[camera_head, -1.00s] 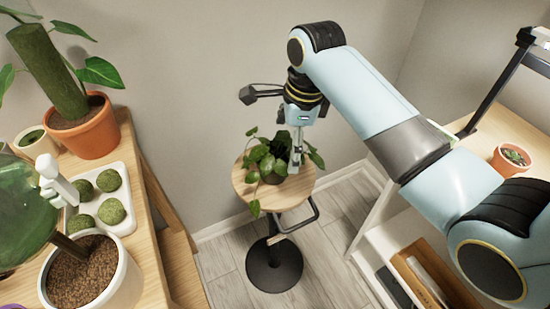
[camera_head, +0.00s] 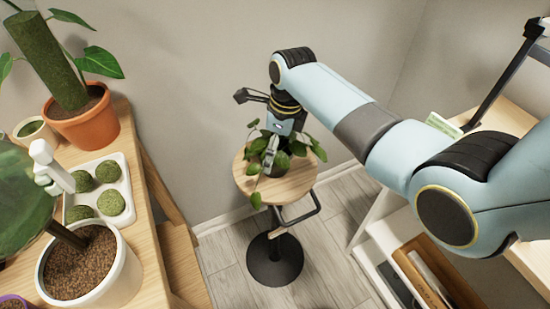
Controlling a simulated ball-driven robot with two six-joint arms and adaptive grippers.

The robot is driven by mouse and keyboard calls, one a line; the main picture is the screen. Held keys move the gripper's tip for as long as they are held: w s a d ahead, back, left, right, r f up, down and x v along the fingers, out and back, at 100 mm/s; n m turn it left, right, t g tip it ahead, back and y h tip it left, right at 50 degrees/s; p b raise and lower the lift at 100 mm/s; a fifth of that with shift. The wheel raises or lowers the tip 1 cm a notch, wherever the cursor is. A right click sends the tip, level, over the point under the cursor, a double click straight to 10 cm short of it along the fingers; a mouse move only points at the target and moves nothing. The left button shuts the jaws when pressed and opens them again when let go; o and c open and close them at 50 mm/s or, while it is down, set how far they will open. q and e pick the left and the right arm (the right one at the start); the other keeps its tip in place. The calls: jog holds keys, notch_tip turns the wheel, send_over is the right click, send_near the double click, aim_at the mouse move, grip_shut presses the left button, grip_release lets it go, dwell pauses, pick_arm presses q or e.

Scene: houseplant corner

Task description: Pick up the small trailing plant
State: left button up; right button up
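The small trailing plant (camera_head: 257,147) has green heart-shaped leaves and stands on a round wooden stool (camera_head: 298,187) in the middle of the head view. One leaf hangs over the stool's front edge. My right gripper (camera_head: 269,158) points down in front of and among the leaves, at the pot. Its grey fingers overlap the plant, and the pot is mostly hidden by leaves and gripper. I cannot tell whether the fingers touch the pot or how far apart they are. My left gripper is not in view.
On the left, a wooden table (camera_head: 150,262) holds a terracotta pot (camera_head: 88,128), a white tray of moss balls (camera_head: 126,184), a white pot (camera_head: 124,279) and a green mister (camera_head: 20,195). On the right, shelving (camera_head: 375,265) stands beneath my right arm. Floor around the stool is clear.

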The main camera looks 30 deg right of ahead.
jog(key=shift+f, duration=0.4)
jog(key=c, duration=1.1)
jog(key=shift+r, duration=0.1)
